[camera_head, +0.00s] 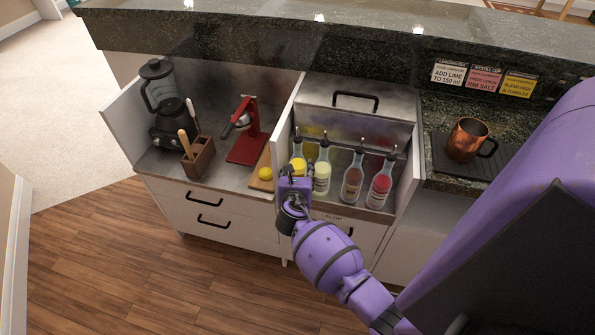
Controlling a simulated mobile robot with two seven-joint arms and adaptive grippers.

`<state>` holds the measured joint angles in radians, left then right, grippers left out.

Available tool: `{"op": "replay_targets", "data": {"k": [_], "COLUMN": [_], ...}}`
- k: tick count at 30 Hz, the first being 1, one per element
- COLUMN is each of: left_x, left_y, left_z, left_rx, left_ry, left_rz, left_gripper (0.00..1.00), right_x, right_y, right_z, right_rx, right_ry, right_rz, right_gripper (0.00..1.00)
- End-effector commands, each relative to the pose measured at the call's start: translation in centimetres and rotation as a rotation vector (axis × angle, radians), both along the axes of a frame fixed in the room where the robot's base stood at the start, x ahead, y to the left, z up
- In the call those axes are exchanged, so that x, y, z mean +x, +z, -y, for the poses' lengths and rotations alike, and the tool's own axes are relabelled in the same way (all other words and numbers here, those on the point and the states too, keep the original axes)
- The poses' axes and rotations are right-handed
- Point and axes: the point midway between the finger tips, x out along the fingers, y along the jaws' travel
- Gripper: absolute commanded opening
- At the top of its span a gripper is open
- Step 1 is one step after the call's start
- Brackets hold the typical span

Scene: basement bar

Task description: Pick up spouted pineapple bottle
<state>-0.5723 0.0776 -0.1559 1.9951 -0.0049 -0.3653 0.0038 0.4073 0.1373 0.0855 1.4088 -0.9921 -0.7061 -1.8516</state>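Several spouted bottles stand in a row in an open-fronted steel compartment (345,103). The leftmost bottle (299,165) has a bright yellow patch. Beside it is a bottle with a pale yellow label (322,177). Further right are a bottle with a reddish label (352,184) and a red one (380,188). I cannot read the labels, so which one is pineapple is unclear. My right gripper (291,173) is in front of the leftmost bottle and hides its lower part. Whether its fingers are open or touch the bottle cannot be seen. My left gripper is out of view.
Left of the compartment's side panel are a lemon (265,173) on a wooden board, a red press (246,135), a wooden utensil holder (199,157) and a blender (160,90). A copper mug (466,141) stands on a dark mat at right.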

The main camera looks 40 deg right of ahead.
Motion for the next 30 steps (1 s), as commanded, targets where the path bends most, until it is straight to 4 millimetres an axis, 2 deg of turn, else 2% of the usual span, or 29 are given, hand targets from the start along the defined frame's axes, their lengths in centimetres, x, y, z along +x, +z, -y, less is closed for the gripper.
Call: {"op": "replay_targets", "data": {"k": [2, 12, 23, 30], "left_x": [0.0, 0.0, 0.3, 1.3], "left_y": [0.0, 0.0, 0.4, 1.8], "left_z": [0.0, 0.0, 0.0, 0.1], "left_rx": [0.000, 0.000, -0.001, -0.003], "left_ry": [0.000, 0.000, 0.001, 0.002], "left_rz": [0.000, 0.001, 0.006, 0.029], "left_gripper": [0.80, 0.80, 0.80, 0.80], "right_x": [0.0, -0.1, 0.1, 0.3], "right_y": [0.0, 0.0, 0.7, 4.0], "right_z": [0.0, 0.0, 0.0, 0.0], "right_rx": [0.000, -0.001, -0.002, -0.002], "right_ry": [0.000, 0.000, 0.001, 0.001], "right_rz": [0.000, -0.001, 0.003, 0.011], "right_gripper": [0.45, 0.01, 0.01, 0.01]}}
